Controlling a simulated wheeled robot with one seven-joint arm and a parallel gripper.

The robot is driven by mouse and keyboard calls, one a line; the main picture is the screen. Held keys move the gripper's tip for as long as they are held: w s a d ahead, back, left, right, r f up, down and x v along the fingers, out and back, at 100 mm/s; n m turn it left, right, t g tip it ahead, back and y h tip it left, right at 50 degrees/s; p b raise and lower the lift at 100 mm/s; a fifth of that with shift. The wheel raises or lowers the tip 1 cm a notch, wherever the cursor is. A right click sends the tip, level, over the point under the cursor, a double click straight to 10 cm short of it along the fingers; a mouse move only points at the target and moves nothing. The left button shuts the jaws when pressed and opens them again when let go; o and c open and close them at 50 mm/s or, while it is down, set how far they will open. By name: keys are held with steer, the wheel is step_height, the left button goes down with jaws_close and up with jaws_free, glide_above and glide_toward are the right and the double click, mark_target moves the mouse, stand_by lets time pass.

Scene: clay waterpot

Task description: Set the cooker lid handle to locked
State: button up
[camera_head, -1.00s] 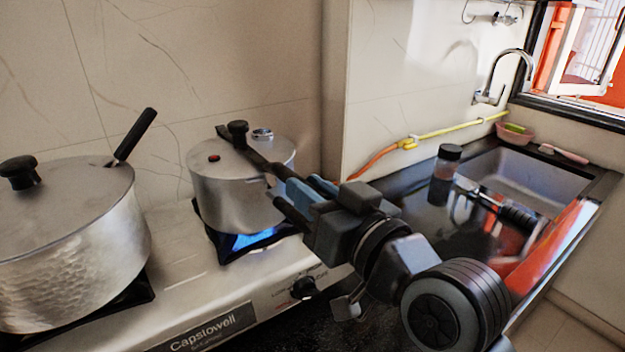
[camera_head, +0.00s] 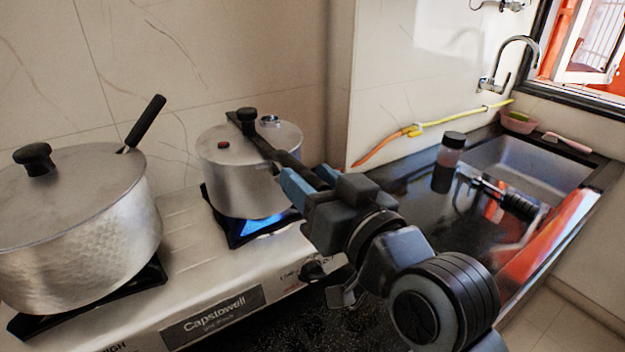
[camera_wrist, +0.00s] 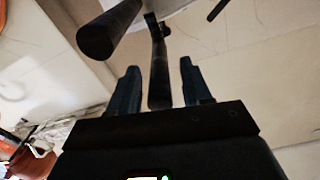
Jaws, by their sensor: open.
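The pressure cooker (camera_head: 236,185) is a silver pot with a flat lid on the right burner. Its dark lid handle (camera_head: 262,147) crosses the lid and runs out toward the lower right, to my gripper (camera_head: 308,180). In the wrist view my gripper (camera_wrist: 160,88) is open, with its blue fingers on either side of a long dark handle bar (camera_wrist: 158,65). I see gaps beside the bar. A second, thicker dark handle (camera_wrist: 105,32) lies left of the fingers and seems to be the pot's own handle. The fingers partly hide the handle's end in the head view.
A large hammered pot (camera_head: 80,240) with a lid stands on the left burner. A blue flame (camera_head: 262,226) burns under the cooker. The stove's knob (camera_head: 313,270) is below my gripper. A dark jar (camera_head: 447,165) and a sink (camera_head: 530,170) are to the right.

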steer(key=shift+d, duration=0.1)
steer(key=b+v, duration=0.1)
steer(key=v, duration=0.6)
steer(key=shift+s+b, duration=0.3)
steer(key=shift+d, duration=0.1)
steer(key=s+d+f+m+h, duration=0.3)
steer(key=s+d+f+h, duration=0.3)
steer(key=s+d+f, duration=0.8)
steer(key=s+d+f+h, duration=0.1)
steer(key=s+d+h, duration=0.1)
steer(key=s, duration=0.7)
steer(key=s+d+f+m+h, duration=0.1)
steer(key=s+d+f, duration=0.1)
steer(key=s, duration=0.8)
steer(key=shift+h, duration=0.4)
